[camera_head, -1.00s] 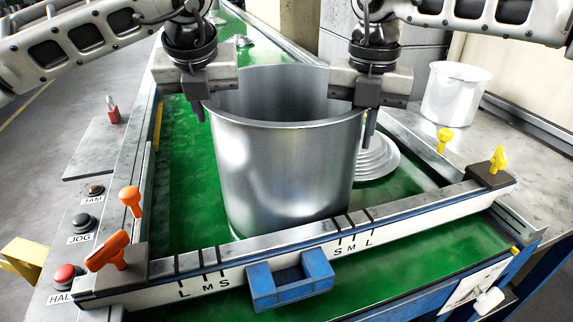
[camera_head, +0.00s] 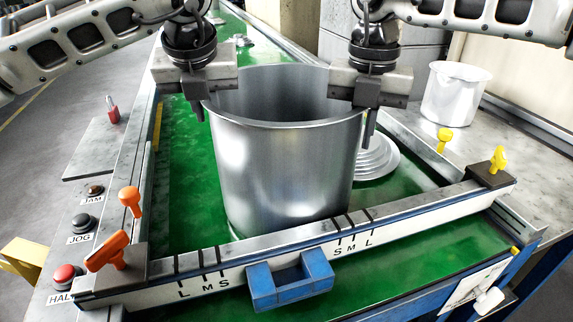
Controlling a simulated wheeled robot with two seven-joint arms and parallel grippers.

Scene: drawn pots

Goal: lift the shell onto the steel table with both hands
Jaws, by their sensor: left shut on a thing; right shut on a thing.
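The shell (camera_head: 285,175) is a large open steel pot standing upright on the green belt, behind the front rail. My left gripper (camera_head: 207,100) is shut on the left side of its rim. My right gripper (camera_head: 362,103) is shut on the right side of its rim. The fingers partly cover the rim on both sides. The steel table (camera_head: 520,160) lies to the right, beyond the belt's side rail, with a smaller pot on its far part.
The smaller pale pot (camera_head: 453,95) stands at the back right. Stepped metal discs (camera_head: 375,160) lie on the belt right of the shell. A front rail (camera_head: 330,235) with orange and yellow knobs crosses before it. A button panel (camera_head: 85,222) is at left. The table's near part is clear.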

